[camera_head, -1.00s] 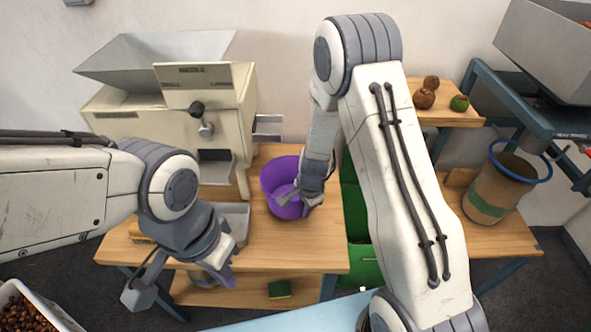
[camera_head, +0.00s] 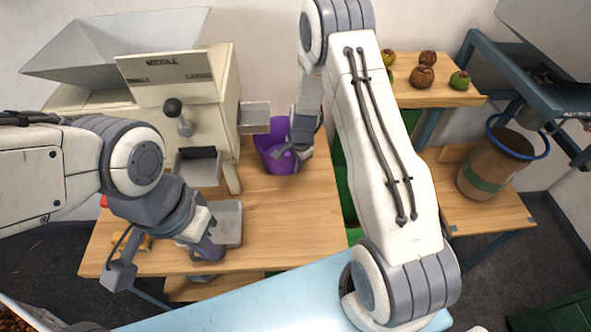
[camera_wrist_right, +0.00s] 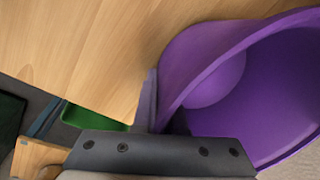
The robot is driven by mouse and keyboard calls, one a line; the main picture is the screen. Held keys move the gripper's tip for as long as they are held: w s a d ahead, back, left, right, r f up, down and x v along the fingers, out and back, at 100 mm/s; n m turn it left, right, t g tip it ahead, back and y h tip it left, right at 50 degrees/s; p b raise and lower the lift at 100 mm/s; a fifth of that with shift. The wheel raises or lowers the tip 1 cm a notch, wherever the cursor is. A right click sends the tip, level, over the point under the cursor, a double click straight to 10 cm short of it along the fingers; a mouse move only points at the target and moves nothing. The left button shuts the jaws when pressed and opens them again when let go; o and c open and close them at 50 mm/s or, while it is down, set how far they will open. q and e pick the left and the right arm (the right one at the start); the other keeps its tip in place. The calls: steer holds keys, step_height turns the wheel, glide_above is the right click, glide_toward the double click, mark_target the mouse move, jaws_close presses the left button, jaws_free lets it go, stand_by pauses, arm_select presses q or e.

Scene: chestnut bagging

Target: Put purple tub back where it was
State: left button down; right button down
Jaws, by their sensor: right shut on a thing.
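The purple tub (camera_head: 266,140) stands upright, or nearly so, at the back of the wooden table, just right of the cream sorting machine. My right gripper (camera_head: 291,155) is shut on the tub's rim. In the right wrist view the purple tub (camera_wrist_right: 202,52) fills the right side, with a gripper finger against its wall. Whether its base touches the table cannot be told. My left gripper (camera_head: 208,250) hangs at the table's front left, by a grey metal tray (camera_head: 230,222). Its fingertips are too unclear to show open or shut.
The cream machine (camera_head: 205,90) has a side chute (camera_head: 254,117) close to the tub. Green bins (camera_head: 345,200) stand right of the table. Several round chestnut-like items lie on a raised wooden shelf (camera_head: 425,98). A blue-rimmed basket (camera_head: 488,175) stands right. The table's middle is clear.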

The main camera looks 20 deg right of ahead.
steer(key=shift+f, duration=0.5)
steer(key=shift+f, duration=0.3)
steer(key=c, duration=1)
jaws_free()
steer(key=shift+r, duration=0.1)
